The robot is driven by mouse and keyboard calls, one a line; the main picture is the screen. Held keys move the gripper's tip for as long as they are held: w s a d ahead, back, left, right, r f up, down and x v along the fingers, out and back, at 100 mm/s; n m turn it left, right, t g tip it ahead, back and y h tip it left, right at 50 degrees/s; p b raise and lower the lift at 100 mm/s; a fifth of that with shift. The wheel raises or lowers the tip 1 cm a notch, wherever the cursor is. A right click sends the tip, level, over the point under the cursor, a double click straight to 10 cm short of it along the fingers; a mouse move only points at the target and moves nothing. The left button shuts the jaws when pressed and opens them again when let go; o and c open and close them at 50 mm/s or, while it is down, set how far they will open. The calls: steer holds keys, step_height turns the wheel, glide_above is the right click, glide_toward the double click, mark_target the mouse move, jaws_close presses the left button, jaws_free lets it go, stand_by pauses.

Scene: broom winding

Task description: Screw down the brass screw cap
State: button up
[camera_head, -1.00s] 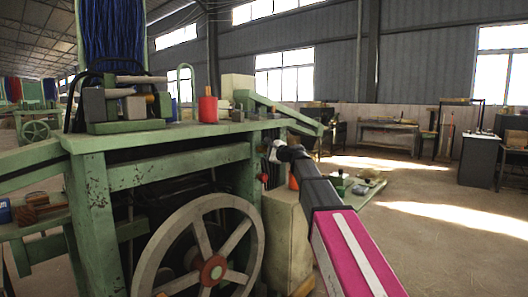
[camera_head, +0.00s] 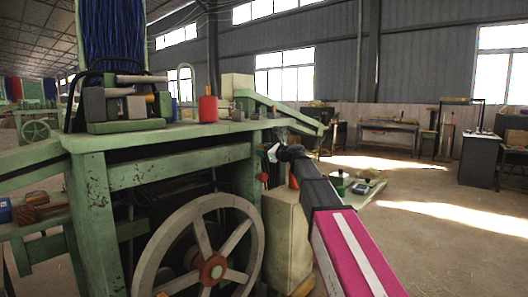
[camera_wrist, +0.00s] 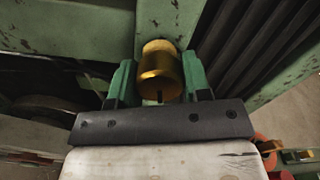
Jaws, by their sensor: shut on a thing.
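The brass screw cap (camera_wrist: 160,68) is a short gold-coloured cylinder in the upper middle of the wrist view, against a green painted frame. My gripper (camera_wrist: 158,82) has one green finger on each side of the cap and is shut on it. The cap's far end and its seat are hidden from this angle. The cap cannot be made out there.
A large spoked wheel (camera_head: 204,240) is at the machine's front. A beige box (camera_head: 287,235) stands below my wrist. A red cylinder (camera_head: 208,108) and a clamp block sit on the machine top. Open floor (camera_head: 420,230) lies to the right.

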steer(key=shift+f+m, duration=0.1)
steer(key=shift+m, duration=0.2)
steer(key=o, duration=0.9)
steer(key=shift+o, duration=0.2)
steer(key=shift+s+d, duration=0.1)
steer(key=v, duration=1)
steer(key=shift+s+d, duration=0.25)
